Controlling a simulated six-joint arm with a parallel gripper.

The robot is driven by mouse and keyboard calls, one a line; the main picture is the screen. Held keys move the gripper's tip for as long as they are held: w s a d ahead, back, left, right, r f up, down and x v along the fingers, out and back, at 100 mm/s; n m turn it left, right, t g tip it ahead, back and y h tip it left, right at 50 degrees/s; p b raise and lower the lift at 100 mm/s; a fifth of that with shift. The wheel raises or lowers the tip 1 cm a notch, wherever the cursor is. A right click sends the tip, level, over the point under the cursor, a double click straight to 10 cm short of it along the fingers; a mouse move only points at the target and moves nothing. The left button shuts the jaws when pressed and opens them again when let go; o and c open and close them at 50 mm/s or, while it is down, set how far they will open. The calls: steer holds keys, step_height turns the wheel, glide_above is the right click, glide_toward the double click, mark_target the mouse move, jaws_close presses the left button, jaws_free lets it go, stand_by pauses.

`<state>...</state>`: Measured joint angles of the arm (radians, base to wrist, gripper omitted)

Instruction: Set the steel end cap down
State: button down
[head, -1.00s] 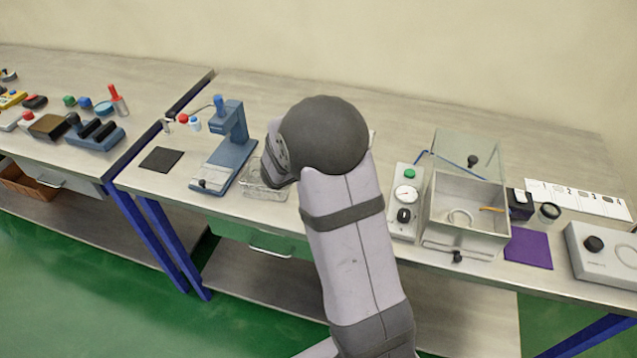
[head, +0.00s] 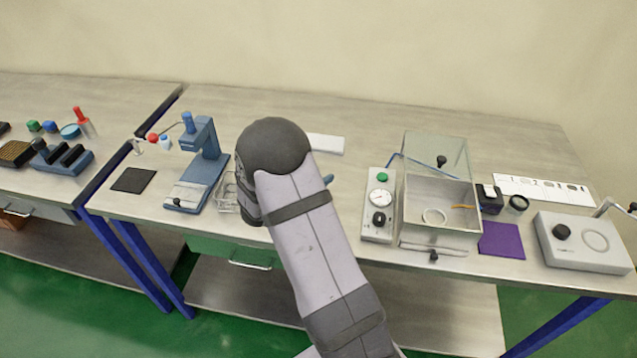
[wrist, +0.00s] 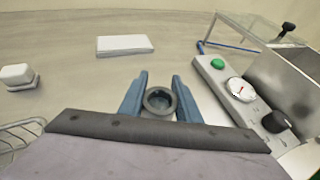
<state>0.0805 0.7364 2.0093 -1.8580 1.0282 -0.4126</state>
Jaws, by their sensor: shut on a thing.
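In the wrist view, the steel end cap (wrist: 160,101), a dark grey round piece with a hollow middle, sits between the two blue fingers of my gripper (wrist: 160,94). The fingers are shut on it from both sides. The cap is over the bare bench, left of the gauge panel; I cannot tell whether it touches the bench. In the head view my arm hides the cap and most of the gripper; only a small blue bit shows at the arm's right edge.
A white block (wrist: 125,45) lies beyond the gripper. The gauge panel (head: 379,207) with green button and the clear-lidded box (head: 438,225) stand to the right. A wire basket (head: 228,194) and blue press (head: 203,165) stand left. Bench between block and gripper is clear.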

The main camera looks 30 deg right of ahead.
steer(key=shift+f, duration=1.3)
steer(key=shift+f, duration=0.15)
steer(key=c, duration=1.3)
jaws_free()
